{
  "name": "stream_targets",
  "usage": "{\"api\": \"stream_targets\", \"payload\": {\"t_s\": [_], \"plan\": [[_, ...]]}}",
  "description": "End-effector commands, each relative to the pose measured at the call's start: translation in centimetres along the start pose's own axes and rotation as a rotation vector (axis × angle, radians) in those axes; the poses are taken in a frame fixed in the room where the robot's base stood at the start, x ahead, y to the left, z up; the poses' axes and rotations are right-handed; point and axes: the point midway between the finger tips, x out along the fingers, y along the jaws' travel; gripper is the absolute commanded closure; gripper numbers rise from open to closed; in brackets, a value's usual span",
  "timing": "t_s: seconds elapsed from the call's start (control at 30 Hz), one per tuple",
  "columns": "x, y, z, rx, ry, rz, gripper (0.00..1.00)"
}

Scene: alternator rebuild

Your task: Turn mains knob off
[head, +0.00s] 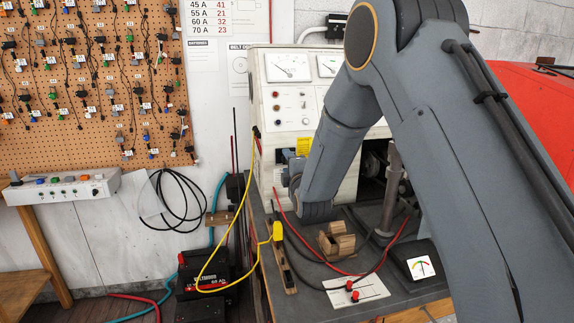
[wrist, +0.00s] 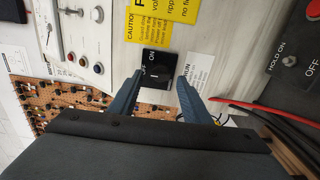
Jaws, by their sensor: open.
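The mains knob (wrist: 158,72) shows in the wrist view as a dark switch on a black plate with white ON and OFF lettering. It sits on the pale front panel of the test bench (wrist: 115,50), below yellow caution labels. My gripper (wrist: 161,76) is open, with one blue-grey finger on each side of the black plate. Nothing is held. I cannot tell whether the fingers touch the knob. In the head view the bench cabinet (head: 290,105) stands behind my arm, and the knob is hidden there.
Yellow labels (wrist: 180,10) and a dark HOLD ON/OFF panel (wrist: 295,65) flank the knob. In the head view, red, yellow and black leads cross the bench top, near a wooden block (head: 337,240) and a meter (head: 420,267). A pegboard (head: 95,85) hangs at left.

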Motion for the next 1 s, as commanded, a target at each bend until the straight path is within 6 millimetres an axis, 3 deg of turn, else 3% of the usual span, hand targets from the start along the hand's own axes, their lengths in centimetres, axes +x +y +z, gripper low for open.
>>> {"api": "stream_targets", "payload": {"t_s": [0.43,0.87,1.0], "plan": [[-6.5,-0.1,-0.1,0.000,0.001,-0.001,0.56],[-7.4,-0.1,-0.1,0.000,0.001,-0.001,0.56],[-7.9,-0.5,0.8,0.054,-0.010,-0.046,0.56]]}}
